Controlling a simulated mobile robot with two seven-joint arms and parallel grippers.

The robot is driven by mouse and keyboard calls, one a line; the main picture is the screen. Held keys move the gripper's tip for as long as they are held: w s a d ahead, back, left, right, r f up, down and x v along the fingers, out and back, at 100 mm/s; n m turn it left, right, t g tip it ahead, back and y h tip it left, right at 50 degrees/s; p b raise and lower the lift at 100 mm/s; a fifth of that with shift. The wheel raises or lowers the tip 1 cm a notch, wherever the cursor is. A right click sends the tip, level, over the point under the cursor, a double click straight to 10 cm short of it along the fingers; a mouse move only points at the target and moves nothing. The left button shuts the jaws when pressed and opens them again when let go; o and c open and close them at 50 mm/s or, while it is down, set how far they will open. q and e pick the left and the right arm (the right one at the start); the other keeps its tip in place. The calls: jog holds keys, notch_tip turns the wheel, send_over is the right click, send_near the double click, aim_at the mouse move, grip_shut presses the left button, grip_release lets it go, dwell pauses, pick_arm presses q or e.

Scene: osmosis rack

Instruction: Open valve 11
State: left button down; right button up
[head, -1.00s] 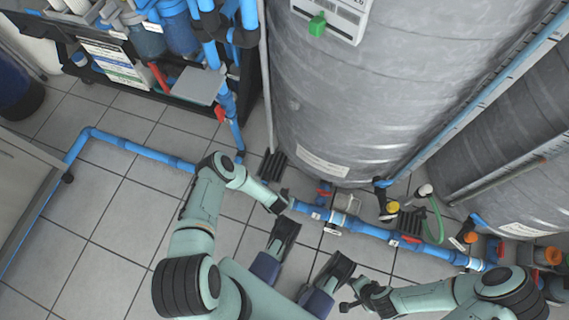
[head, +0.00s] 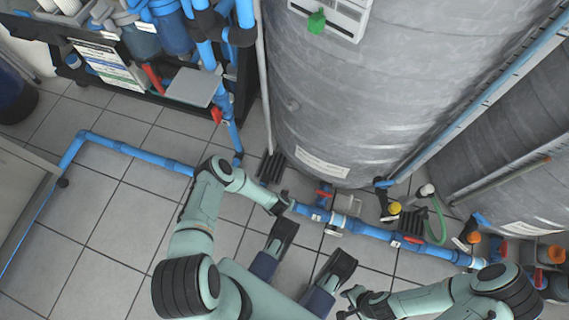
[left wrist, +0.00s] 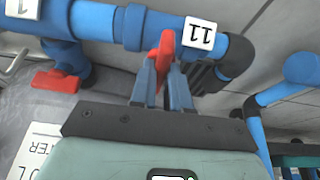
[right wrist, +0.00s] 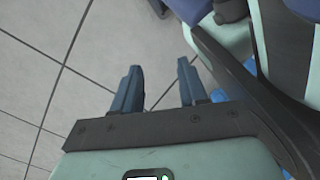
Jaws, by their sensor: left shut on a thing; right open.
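Valve 11 has a red handle (left wrist: 166,48) on a blue pipe, beside a white tag (left wrist: 199,33) marked 11 in the left wrist view. The tag appears upside down there. My left gripper (left wrist: 163,68) is shut on this red handle, with one finger on each side of it. In the head view my left gripper (head: 281,206) reaches the left end of the low blue pipe and hides the handle. My right gripper (head: 348,300) is low in the head view, away from the pipe. In the right wrist view it (right wrist: 159,68) is open and empty above the tiles.
Another red handle (left wrist: 56,82) sits on the pipework to the left in the left wrist view. A large grey tank (head: 370,90) stands just behind the low blue pipe (head: 370,231). A black rack (head: 120,87) with filters is at upper left. Tiled floor (head: 125,215) is clear at left.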

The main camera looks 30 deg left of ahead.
jog(key=shift+w+r, duration=0.1)
jog(key=shift+w, duration=0.05)
pick_arm(q)
jog(key=shift+w+d+n+y+p, duration=0.1)
jog(key=shift+n+y+p, duration=0.25)
jog(key=shift+n, duration=0.65)
jog(key=shift+n+g+y, duration=0.3)
jog(key=shift+n+y, duration=0.05)
jog(key=shift+n, duration=0.55)
jog(key=n+g+y+b, duration=0.1)
jog(key=n, duration=0.2)
jog(key=shift+d+n, duration=0.1)
jog(key=shift+n, duration=0.3)
jog(key=shift+w+n, duration=0.1)
jog(key=shift+n, duration=0.8)
jog(key=n+g, duration=0.2)
jog(key=n, duration=0.2)
jog(key=shift+f+n+y, duration=0.1)
jog(key=shift+n+y, duration=0.2)
jog(key=shift+y, duration=0.1)
jog(key=shift+w+n+g, duration=0.1)
jog(key=shift+n+g, duration=0.8)
jog(key=shift+n, duration=1)
pick_arm(e)
jog(key=shift+s+f, duration=0.25)
jog(key=shift+s, duration=0.25)
